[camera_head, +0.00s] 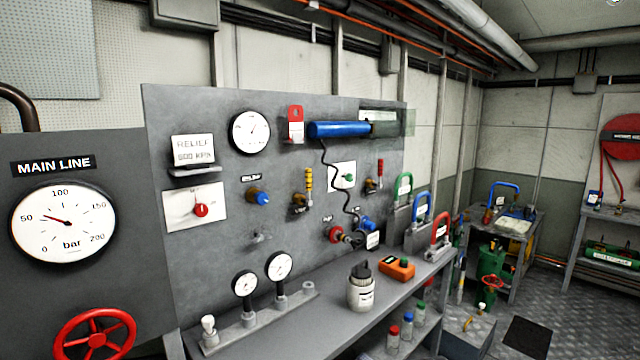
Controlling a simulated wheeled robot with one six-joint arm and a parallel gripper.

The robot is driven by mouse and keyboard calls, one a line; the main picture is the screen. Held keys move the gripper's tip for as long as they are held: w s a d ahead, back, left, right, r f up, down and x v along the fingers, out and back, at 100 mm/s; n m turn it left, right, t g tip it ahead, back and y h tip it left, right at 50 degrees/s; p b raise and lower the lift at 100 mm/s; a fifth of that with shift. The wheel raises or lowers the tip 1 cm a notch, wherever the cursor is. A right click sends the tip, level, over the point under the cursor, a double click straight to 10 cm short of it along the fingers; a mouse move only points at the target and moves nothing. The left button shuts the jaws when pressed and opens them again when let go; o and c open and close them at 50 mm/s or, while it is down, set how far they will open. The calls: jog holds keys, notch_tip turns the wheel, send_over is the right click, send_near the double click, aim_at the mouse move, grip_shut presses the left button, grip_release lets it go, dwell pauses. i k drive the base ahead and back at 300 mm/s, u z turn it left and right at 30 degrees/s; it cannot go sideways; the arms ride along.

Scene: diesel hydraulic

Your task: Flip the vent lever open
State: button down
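Two small lever valves stand on the grey upright panel (215,105). One has a yellow-and-dark striped lever (309,180) pointing up from a brass body (299,200). The other, further right, has a red lever (380,168) pointing up from a brass body (371,186). Small dark labels sit by them, too small to read surely, so I cannot tell which is the vent lever. Both levers look upright, with nothing touching them. My gripper is not in view.
A blue cylinder (338,129) with a dark hanging hose sits above the levers. Coloured padlock shapes (422,205) stand right. A red handwheel (95,335) is lower left.

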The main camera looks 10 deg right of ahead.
aim_at(308, 171)
jog(key=z, duration=0.15)
jog(key=i, duration=1.05)
jog(key=u, duration=0.55)
